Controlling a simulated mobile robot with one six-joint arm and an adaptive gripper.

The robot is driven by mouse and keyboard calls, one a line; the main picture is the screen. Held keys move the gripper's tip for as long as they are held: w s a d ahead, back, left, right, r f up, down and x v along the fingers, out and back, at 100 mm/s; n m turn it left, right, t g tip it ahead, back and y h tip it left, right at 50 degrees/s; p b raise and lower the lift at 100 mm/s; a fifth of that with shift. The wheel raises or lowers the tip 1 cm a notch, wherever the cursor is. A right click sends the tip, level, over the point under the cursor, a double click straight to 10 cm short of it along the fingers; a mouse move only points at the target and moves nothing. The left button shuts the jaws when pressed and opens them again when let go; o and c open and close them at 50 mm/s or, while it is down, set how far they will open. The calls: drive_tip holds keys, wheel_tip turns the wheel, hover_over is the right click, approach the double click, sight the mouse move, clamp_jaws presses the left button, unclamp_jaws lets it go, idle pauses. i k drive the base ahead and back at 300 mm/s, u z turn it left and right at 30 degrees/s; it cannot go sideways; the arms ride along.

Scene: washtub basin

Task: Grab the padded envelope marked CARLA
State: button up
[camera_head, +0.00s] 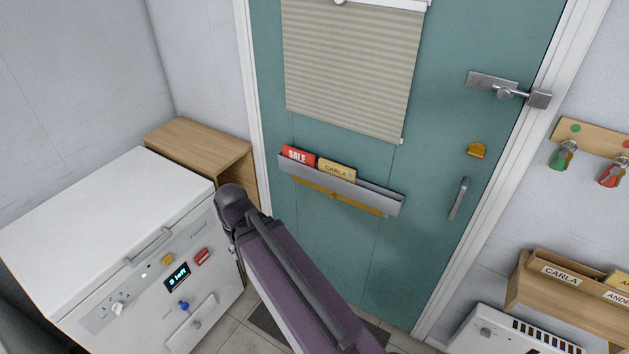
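A tan padded envelope marked CARLA (337,171) stands in a grey metal rack (368,196) on the teal door. Only its upper part shows above the rack's front. A red item marked SALE (298,155) stands just left of it in the same rack. My purple arm reaches up from the bottom middle, and its dark joint is left of and below the rack. The fingers of my gripper do not show, and nothing touches the envelope.
A white chest machine (100,215) with a "3 left" display stands at left, by a wooden cabinet (200,148). At right are a wooden sorter (560,300) with a CARLA label, a white vented appliance (490,332), and a key rack (590,136). The door has a bolt (495,84) and a handle (458,200).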

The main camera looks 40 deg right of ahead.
sight(346, 174)
drive_tip(key=u, duration=0.15)
drive_tip(key=k, duration=0.15)
drive_tip(key=z, duration=1.85)
drive_tip(key=i, duration=0.15)
drive_tip(key=u, duration=0.7)
